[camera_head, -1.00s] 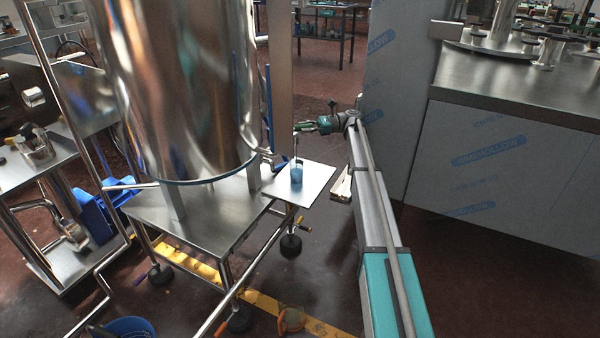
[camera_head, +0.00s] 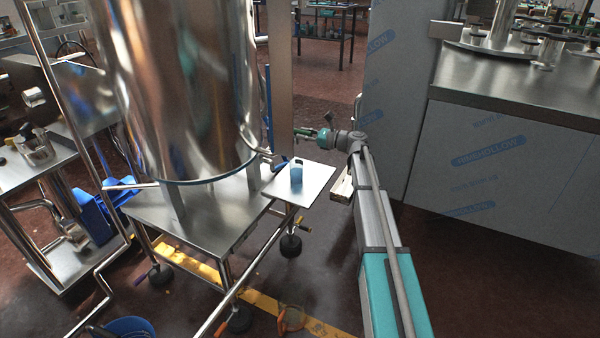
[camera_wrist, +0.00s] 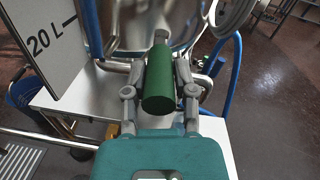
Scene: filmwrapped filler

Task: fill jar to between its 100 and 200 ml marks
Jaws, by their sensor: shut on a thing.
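The jar (camera_head: 296,176) stands upright on a small white shelf (camera_head: 316,184) beside the large steel tank (camera_head: 175,80). Blue liquid shows in the jar, and a dark shape shows at its top. Its marks are too small to read, so I cannot tell the level against them. My gripper (camera_head: 303,132) is above and to the right of the jar. In the wrist view, my gripper (camera_wrist: 157,90) is shut on a green handle (camera_wrist: 160,80) with a grey metal end, by the tank. The jar is not clearly visible in the wrist view.
A white panel marked 20 L (camera_wrist: 40,40) and a blue hose (camera_wrist: 232,85) flank the handle. A steel stand (camera_head: 190,225) carries the tank. A film-wrapped cabinet (camera_head: 510,165) stands right of my arm.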

